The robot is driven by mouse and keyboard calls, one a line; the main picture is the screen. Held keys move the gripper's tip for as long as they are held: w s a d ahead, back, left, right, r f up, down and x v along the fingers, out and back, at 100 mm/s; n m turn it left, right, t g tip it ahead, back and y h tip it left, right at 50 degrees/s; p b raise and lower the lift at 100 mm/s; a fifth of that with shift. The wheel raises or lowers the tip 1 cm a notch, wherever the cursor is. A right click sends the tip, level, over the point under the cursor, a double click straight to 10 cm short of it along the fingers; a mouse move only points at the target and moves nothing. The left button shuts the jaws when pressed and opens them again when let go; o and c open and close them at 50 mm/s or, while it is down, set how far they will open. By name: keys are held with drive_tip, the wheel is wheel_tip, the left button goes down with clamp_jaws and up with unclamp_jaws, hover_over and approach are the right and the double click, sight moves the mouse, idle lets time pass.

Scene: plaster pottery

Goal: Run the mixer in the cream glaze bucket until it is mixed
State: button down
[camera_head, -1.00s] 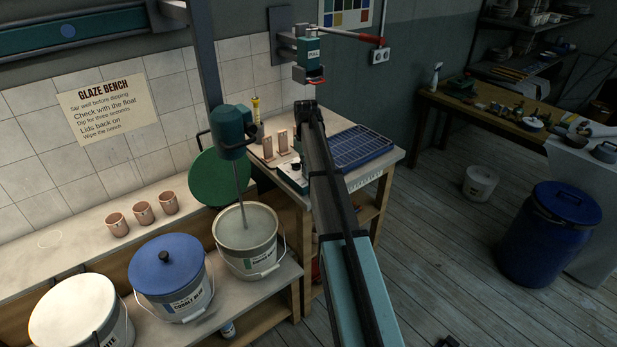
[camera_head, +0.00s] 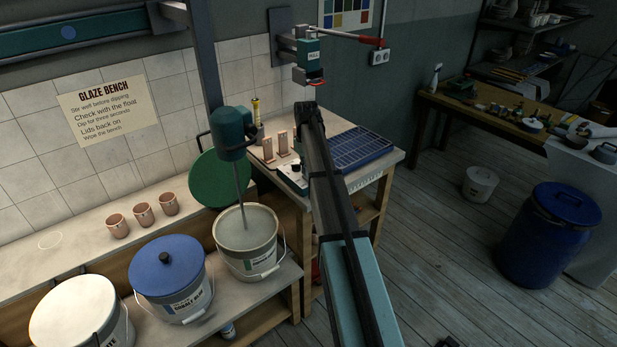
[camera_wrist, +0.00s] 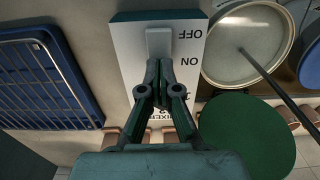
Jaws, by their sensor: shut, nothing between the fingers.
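The open glaze bucket (camera_head: 247,240) stands on the low shelf with pale glaze in it; its label is too small to read. The mixer (camera_head: 232,135) hangs above it, its shaft reaching down into the glaze. The wrist view shows the shaft (camera_wrist: 262,70) and bucket rim (camera_wrist: 205,66) too. The white switch box (camera_wrist: 132,60) carries the words OFF and ON, and its grey lever (camera_wrist: 158,42) is beside OFF. My gripper (camera_wrist: 158,65) is shut and empty at the lever's ON-side end; contact is unclear.
A blue-lidded bucket (camera_head: 168,268) and a white-lidded bucket (camera_head: 75,310) stand left of the open one. A green lid (camera_head: 222,178) leans behind it. Small cups (camera_head: 143,214) line the bench. A blue rack (camera_head: 360,148) lies beside the switch box.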

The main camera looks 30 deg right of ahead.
drive_tip(key=shift+r+p, duration=1.5)
drive_tip(key=shift+r, duration=1.5)
